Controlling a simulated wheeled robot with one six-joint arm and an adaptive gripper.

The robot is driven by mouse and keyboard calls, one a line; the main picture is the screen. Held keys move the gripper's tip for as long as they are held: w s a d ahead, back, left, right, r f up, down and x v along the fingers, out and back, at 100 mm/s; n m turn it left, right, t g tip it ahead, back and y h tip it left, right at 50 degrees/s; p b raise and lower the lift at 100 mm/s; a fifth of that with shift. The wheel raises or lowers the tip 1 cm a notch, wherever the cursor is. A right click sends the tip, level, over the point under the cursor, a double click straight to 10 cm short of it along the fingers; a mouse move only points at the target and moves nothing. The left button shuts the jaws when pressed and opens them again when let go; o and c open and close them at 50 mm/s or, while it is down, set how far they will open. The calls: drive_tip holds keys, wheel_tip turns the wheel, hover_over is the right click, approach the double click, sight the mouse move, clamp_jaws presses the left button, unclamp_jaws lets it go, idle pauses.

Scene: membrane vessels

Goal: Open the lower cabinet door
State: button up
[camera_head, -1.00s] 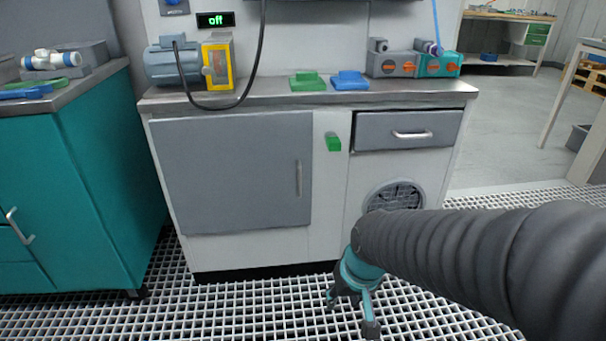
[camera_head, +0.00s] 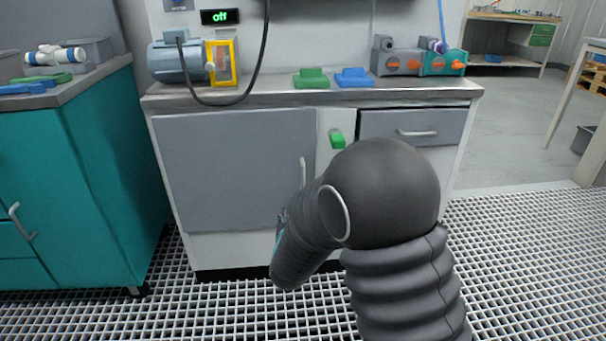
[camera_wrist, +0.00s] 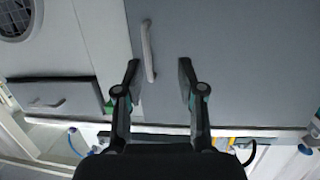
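The lower cabinet door (camera_head: 225,165) is a flat grey panel, shut flush in the white cabinet front. Its vertical bar handle (camera_head: 302,171) is near the door's right edge, with its lower part close behind my arm in the head view. In the wrist view the door (camera_wrist: 235,60) fills the middle and right, and the handle (camera_wrist: 148,50) stands between my fingers' lines, nearer the left finger. My gripper (camera_wrist: 158,72) is open, with its two fingertips on either side of the handle's end. Whether either finger touches it cannot be told. In the head view my arm mostly hides the gripper.
A grey drawer (camera_head: 415,128) with a bar handle is right of the door. The counter (camera_head: 290,97) carries a motor and green and blue pieces. A teal cabinet (camera_head: 85,185) stands left.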

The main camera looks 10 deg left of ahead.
wheel_tip(320, 180, up, 4)
drive_tip(key=w+d+r+t, duration=0.1)
drive_tip(key=d+t, duration=0.1)
drive_tip(key=shift+h, duration=0.4)
drive_tip(key=w, duration=0.4)
drive_tip(key=w+a, duration=0.1)
drive_tip(key=w, duration=0.4)
drive_tip(key=w+p, duration=0.1)
drive_tip(key=w, duration=0.3)
drive_tip(key=shift+w+a+f, duration=0.25)
drive_tip(key=shift+a+f, duration=0.05)
clamp_jaws()
